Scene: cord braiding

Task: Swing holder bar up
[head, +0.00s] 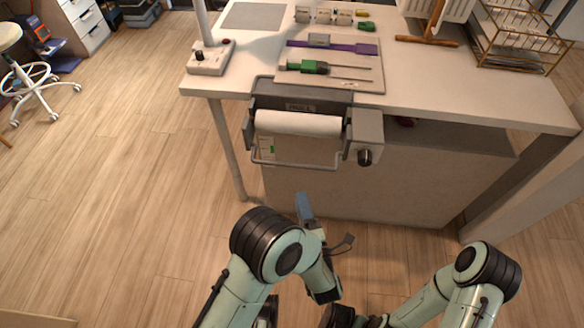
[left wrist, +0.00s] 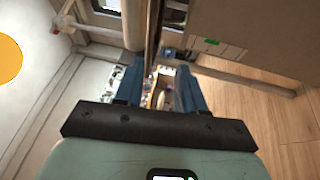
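The holder bar (head: 297,166) is a thin grey metal loop hanging low in front of the white paper roll (head: 298,123), on the dispenser at the table's front edge. In the left wrist view a grey bar (left wrist: 250,83), which looks like the holder bar, runs right from near the fingertips. My left gripper (head: 305,206) is below and in front of the bar in the head view, apart from it, blue finger pointing up. In the left wrist view its two blue fingers (left wrist: 160,82) stand apart with nothing held. My right arm (head: 480,285) is low at right; its fingers are hidden.
The dispenser's knob (head: 365,157) sticks out right of the roll.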

